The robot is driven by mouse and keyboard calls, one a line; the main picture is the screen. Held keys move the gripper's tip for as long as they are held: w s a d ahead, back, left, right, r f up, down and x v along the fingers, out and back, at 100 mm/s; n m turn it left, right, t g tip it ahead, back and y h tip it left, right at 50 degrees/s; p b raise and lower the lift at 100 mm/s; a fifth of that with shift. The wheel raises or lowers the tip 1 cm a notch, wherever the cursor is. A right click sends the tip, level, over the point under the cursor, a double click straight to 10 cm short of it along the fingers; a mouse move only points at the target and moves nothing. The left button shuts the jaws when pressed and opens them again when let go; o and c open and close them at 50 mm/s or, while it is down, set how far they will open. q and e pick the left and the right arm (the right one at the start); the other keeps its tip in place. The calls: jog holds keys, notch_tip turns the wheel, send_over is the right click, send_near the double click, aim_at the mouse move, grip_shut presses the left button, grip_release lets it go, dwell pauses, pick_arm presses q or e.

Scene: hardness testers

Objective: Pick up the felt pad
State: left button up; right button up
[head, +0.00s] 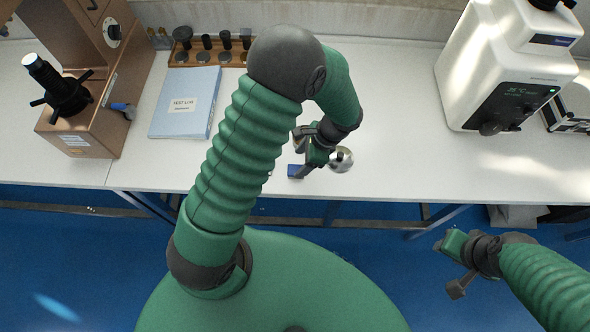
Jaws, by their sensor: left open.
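My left gripper (305,152) hangs low over the front part of the white table, its jaws open and partly hidden by its own wrist. A small blue piece (296,171) shows right by its fingers near the table's front edge. It may be the felt pad, but I cannot tell for sure, nor whether the fingers touch it. A round shiny metal piece (343,160) sits just right of the gripper. My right gripper (450,265) is off the table at lower right, over the blue floor; its jaw opening is unclear.
The white table (395,120) is clear between the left gripper and the white tester (505,70). A brown tester (85,110) stands at left, beside a light blue logbook (185,102). A wooden rack (193,56) with dark-topped pieces is behind.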

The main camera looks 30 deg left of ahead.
aim_at(296, 169)
pick_arm(q)
jog(key=x, duration=0.3)
jog(key=shift+s+d+f, duration=0.1)
jog(key=shift+d+f, duration=0.05)
jog(key=shift+d, duration=0.15)
jog(key=shift+f, duration=0.45)
jog(key=shift+a, duration=0.15)
jog(key=c, duration=0.8)
grip_shut()
pick_arm(e)
jog(key=shift+d, duration=0.3)
pick_arm(q)
jog(key=shift+r, duration=0.15)
